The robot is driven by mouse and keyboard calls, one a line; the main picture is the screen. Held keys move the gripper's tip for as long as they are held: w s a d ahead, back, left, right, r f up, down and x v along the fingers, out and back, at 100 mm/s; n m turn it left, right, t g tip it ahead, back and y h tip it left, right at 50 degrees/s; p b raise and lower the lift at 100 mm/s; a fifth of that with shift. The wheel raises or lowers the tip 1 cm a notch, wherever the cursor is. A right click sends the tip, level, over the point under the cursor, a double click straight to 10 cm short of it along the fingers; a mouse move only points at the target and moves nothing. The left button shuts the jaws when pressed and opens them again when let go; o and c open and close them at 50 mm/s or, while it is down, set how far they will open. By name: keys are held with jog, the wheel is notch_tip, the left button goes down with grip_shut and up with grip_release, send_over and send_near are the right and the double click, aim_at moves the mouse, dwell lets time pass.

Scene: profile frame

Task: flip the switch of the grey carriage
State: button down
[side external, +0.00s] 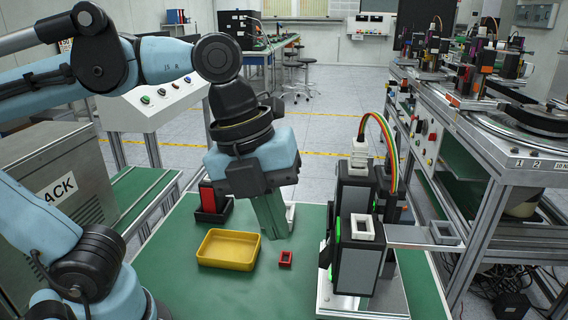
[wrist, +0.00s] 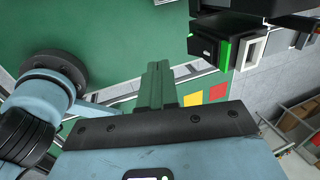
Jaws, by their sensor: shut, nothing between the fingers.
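A tall black unit with grey face panels (side external: 360,268) and green edges stands at the right of the green table in the side view. A white square socket (side external: 363,228) sits on its front top. A grey plate with a small square frame (side external: 444,231) sticks out to its right. I cannot tell which part is the grey carriage, and no switch is clear. My gripper (side external: 275,234) points down, shut and empty, left of the unit and apart from it. In the wrist view my shut fingers (wrist: 158,68) lie left of a black, green-edged unit (wrist: 208,45).
A yellow tray (side external: 229,264) and a small red square piece (side external: 285,259) lie on the green table (side external: 190,285), near and below my gripper. A black holder with a red block (side external: 209,198) stands behind the tray. Coloured cables (side external: 385,135) arch over the unit. A workbench stands at right.

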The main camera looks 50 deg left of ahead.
aim_at(328, 249)
jog(key=shift+w+d+f, duration=1.35)
jog(key=shift+w+d, duration=0.15)
jog(key=shift+d, duration=0.05)
jog(key=shift+f, duration=0.1)
